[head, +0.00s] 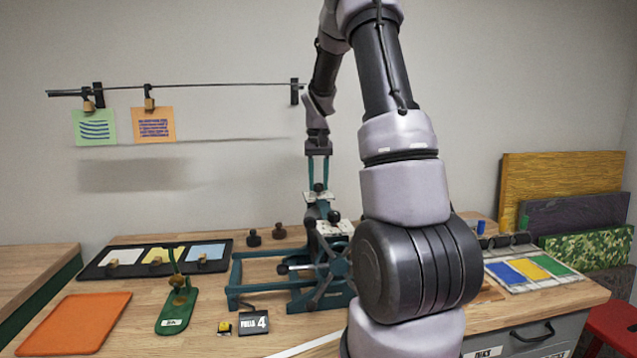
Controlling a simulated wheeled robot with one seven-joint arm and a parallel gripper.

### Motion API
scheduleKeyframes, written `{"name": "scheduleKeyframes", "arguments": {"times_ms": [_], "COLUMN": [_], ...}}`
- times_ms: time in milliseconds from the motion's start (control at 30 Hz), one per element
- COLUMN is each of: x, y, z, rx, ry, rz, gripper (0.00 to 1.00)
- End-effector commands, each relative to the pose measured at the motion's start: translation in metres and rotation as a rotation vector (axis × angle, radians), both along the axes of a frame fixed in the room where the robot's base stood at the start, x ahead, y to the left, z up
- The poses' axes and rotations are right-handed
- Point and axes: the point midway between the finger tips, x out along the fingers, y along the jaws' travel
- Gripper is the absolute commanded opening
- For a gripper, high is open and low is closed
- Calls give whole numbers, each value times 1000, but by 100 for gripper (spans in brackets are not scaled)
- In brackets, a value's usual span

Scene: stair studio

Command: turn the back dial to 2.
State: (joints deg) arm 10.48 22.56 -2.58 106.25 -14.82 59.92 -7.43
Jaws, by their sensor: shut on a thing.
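A small teal-framed press (240,285) stands on the wooden bench, with a spoked wheel at its right side. Two black dials sit above pale scale plates on it. The back dial (319,187) is the higher one, and the front dial (334,215) is lower and nearer. My gripper (318,180) points straight down over the back dial, with its two teal fingers shut on that dial from either side. The scale marks are too small to read, so I cannot tell the back dial's setting. My arm hides the bench right of the press.
Two black knobs (267,235) stand behind the press. Left are a black tray of cards (105,268), a green stand (178,312) and an orange mat (72,323). A "PULLS 4" block (254,323) lies in front. A colour-striped print (530,270) lies right. A rail with clipped cards (200,87) hangs behind.

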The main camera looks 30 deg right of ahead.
Motion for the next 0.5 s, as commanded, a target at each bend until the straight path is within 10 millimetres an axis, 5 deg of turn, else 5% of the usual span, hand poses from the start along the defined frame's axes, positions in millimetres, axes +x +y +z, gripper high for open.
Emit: {"name": "scheduleKeyframes", "arguments": {"times_ms": [500], "x": [1], "y": [0], "z": [1], "rx": [-1], "ry": [-4], "rz": [467], "gripper": [0]}}
